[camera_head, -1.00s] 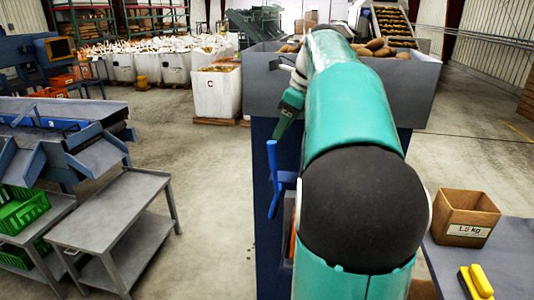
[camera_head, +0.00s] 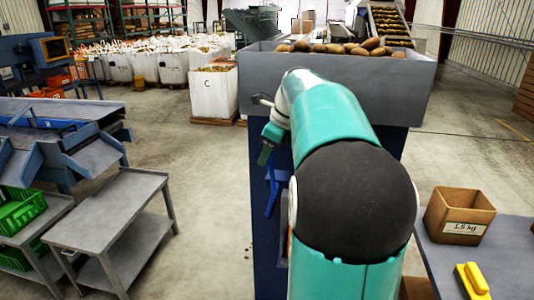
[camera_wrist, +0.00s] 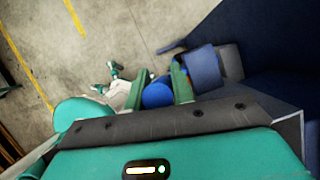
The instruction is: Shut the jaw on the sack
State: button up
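My gripper (camera_head: 266,150) is beside the left side of the dark blue machine. In the wrist view, its two green fingers (camera_wrist: 160,78) stand apart. A round blue handle end (camera_wrist: 157,94) shows between them. I cannot tell whether the fingers touch it. In the head view, the blue lever (camera_head: 271,198) sticks out from the machine's side just below my gripper. Its upper part is partly hidden by the gripper. I cannot pick out the jaw or a sack at it in either view.
A grey hopper (camera_head: 335,85) with potatoes tops the machine. A side table on the right holds a brown box (camera_head: 458,216) and a yellow object (camera_head: 472,280). A grey cart (camera_head: 110,215) stands on the left. Clear floor lies between cart and machine. Bulk bags (camera_head: 214,92) stand behind.

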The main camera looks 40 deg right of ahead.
grip_shut()
